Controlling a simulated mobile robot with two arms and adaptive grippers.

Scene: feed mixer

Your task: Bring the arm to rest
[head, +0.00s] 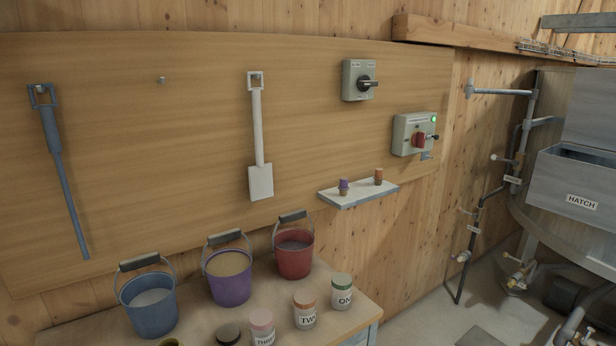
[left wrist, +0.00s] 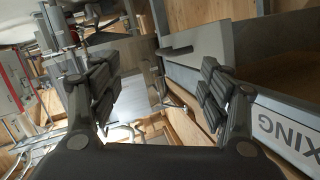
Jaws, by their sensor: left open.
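My left gripper (left wrist: 160,92) shows in the left wrist view. Its two dark fingers are spread apart with nothing between them. A grey metal panel with the letters "XING" (left wrist: 285,130) is close beside the right finger. Neither gripper shows in the head view, and no part of my arms is visible there.
A bench with blue (head: 150,308), purple (head: 229,279) and red (head: 294,258) buckets and labelled jars stands before a wooden board (head: 200,120). A small shelf (head: 358,195) juts out below switch boxes. The mixer's hatch (head: 575,195) and pipes are at right. Some grey floor (head: 430,325) is bare.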

